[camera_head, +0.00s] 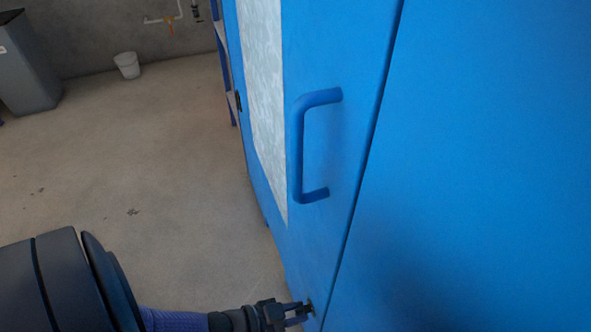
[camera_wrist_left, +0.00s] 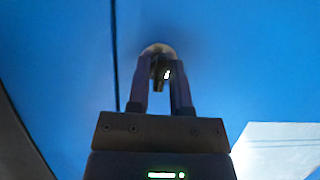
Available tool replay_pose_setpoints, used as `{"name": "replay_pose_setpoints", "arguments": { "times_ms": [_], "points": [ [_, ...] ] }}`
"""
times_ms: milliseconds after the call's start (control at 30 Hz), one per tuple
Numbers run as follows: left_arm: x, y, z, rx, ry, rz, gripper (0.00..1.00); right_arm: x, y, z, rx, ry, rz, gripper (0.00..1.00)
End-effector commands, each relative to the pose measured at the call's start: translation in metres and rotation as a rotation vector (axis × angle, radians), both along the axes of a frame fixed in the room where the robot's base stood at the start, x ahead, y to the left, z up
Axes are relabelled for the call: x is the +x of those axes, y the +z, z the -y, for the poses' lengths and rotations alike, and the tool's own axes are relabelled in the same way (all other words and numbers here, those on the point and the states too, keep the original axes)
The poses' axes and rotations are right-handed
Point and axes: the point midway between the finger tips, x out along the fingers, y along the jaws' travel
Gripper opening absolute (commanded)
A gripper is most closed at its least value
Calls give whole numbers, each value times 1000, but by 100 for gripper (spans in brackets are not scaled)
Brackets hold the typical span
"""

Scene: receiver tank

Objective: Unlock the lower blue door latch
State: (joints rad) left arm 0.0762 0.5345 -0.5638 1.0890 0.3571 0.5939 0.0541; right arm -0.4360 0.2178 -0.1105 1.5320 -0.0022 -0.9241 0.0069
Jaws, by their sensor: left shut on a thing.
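The blue door (camera_head: 330,140) has a blue bar handle (camera_head: 298,150) and a pale panel. The lower latch (camera_head: 309,305) is a small dark piece low on the door, close to the seam. My left gripper (camera_head: 302,309) reaches it from the left and is shut on it. In the left wrist view, the latch (camera_wrist_left: 161,72) sits between the fingertips of my left gripper (camera_wrist_left: 161,80), with a round, pale base behind it. The fingers hide part of the latch, and I cannot tell its turn angle exactly. My right gripper is not in view.
A flat blue panel (camera_head: 480,170) fills the right side, beyond the dark seam. Concrete floor (camera_head: 130,170) lies open at left. A grey bin (camera_head: 27,65) and a small white bucket (camera_head: 127,65) stand far back by the wall.

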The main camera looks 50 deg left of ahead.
Motion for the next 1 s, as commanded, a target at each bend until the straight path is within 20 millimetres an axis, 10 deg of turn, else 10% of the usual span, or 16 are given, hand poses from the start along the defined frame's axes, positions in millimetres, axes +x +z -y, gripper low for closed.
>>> {"name": "replay_pose_setpoints", "arguments": {
  "times_ms": [567,600,700,1000],
  "points": [
    [0,0,0,-29,0,-12,0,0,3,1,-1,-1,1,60],
    [0,0,0,-29,0,-12,30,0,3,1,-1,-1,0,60],
    [0,0,0,-28,0,-12,49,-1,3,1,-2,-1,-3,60],
    [0,0,0,-28,0,-12,49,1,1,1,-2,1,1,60]
  ]
}}
